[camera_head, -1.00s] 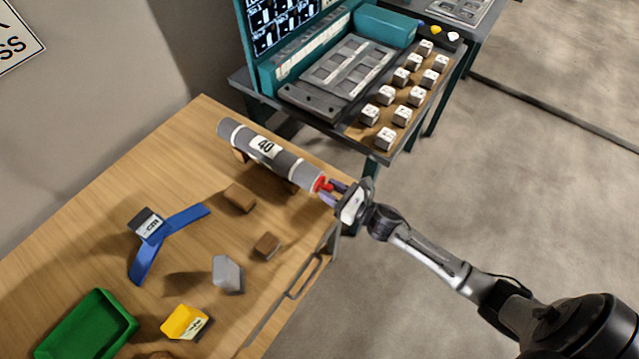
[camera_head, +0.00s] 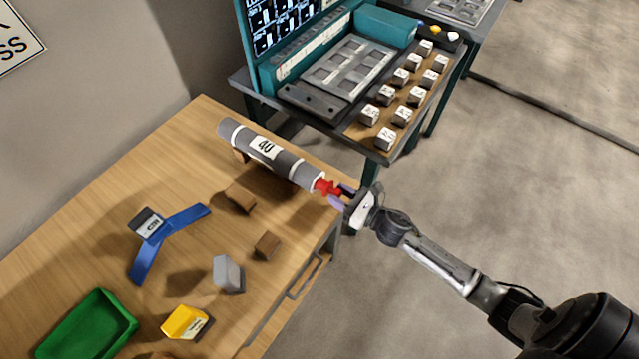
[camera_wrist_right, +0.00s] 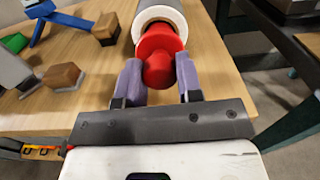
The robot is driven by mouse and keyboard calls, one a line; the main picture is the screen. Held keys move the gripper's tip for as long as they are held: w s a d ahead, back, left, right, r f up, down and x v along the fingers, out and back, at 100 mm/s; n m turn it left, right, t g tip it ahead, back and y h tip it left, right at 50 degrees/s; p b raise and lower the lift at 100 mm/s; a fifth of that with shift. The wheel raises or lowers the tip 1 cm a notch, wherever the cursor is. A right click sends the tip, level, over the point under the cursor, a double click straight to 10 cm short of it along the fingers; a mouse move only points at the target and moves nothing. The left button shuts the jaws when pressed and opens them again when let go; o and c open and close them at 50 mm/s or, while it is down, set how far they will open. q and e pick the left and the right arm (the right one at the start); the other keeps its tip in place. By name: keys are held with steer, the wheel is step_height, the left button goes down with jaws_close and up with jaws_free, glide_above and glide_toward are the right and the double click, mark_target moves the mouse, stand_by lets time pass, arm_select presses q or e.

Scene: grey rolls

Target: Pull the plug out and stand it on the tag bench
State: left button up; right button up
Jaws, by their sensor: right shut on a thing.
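A red plug (camera_head: 325,187) sticks out of the near right end of a grey roll (camera_head: 285,160) with white bands and a "40" label. The roll lies on the wooden table (camera_head: 180,140). My right gripper (camera_head: 340,195) is shut on the plug's knob. In the right wrist view, the plug (camera_wrist_right: 158,45) sits between the two purple fingers, against the roll's white end ring (camera_wrist_right: 160,12); I cannot tell how much of it is still inside. The tag bench, which I take to be the teal-legged bench (camera_head: 345,135), stands behind the table. My left gripper is not in view.
White lettered cubes (camera_head: 400,77) stand in rows on the bench's brown strip, beside a grey plate (camera_head: 345,70). On the table are brown blocks (camera_head: 240,198), a blue angled piece (camera_head: 185,222), a grey block (camera_head: 227,274), a yellow block (camera_head: 184,320) and a green tray (camera_head: 82,350).

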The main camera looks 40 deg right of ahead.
steer(key=shift+v, duration=1.5)
steer(key=shift+r, duration=0.1)
